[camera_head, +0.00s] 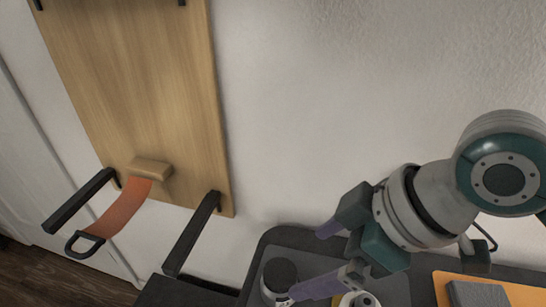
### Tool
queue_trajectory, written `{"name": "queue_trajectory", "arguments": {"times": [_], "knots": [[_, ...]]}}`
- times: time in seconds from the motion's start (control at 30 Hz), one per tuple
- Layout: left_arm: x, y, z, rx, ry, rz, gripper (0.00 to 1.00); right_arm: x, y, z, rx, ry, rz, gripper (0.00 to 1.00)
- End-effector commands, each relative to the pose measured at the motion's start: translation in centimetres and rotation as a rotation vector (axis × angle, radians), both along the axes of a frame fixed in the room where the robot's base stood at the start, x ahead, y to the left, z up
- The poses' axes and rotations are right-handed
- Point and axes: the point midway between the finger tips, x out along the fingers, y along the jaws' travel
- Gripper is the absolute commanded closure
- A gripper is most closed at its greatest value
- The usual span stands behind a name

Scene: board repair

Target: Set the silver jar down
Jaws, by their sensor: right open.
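A small jar (280,272) with a dark top and a pale, silvery side stands upright on the dark grey work surface (265,250) at the bottom middle; the frame's lower edge is close below it. My right gripper (308,262) reaches in from the right with its purple fingers spread open and nothing between them. Its lower fingertip overlaps the jar's right side in the picture; I cannot tell whether it touches. My left gripper is not in view.
A wooden board (150,85) on the wall at left has black brackets (190,235) and an orange strap (120,208) jutting out. A pale round item (360,300) lies under my right gripper. An orange mat (520,293) with a grey block (475,294) lies at right.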

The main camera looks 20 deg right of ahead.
Motion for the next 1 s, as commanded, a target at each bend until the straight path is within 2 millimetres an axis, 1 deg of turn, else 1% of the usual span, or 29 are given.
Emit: {"name": "queue_trajectory", "arguments": {"times": [0.03, 0.17, 0.27, 0.37, 0.4, 0.47, 0.5, 0.6, 0.7, 1.0], "knots": [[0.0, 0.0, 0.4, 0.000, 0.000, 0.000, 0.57, -0.3, -0.3, 0.8, -0.001, 0.000, 0.000, 0.00], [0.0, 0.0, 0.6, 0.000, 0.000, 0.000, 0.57, -0.9, -0.5, 1.6, 0.001, 0.004, -0.004, 0.00], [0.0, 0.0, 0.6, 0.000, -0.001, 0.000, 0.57, -3.0, 0.4, 1.7, 0.004, 0.027, -0.052, 0.00], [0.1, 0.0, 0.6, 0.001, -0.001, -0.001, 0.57, -6.1, 0.3, 2.1, -0.013, 0.067, -0.189, 0.00], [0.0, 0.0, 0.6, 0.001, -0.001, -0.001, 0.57, -7.3, -0.2, 2.4, -0.027, 0.087, -0.262, 0.00], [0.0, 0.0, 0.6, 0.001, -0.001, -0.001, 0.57, -9.1, -1.4, 2.8, -0.052, 0.116, -0.374, 0.00], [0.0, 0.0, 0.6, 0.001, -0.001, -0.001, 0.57, -10.2, -2.2, 3.1, -0.071, 0.134, -0.444, 0.00], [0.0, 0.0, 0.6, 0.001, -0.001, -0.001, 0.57, -12.2, -4.0, 3.6, -0.109, 0.167, -0.575, 0.00], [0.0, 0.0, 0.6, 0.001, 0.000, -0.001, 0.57, -13.0, -4.7, 3.8, -0.127, 0.178, -0.624, 0.00], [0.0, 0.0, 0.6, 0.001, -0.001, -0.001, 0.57, -12.9, -4.7, 3.8, -0.128, 0.176, -0.621, 0.00]]}}
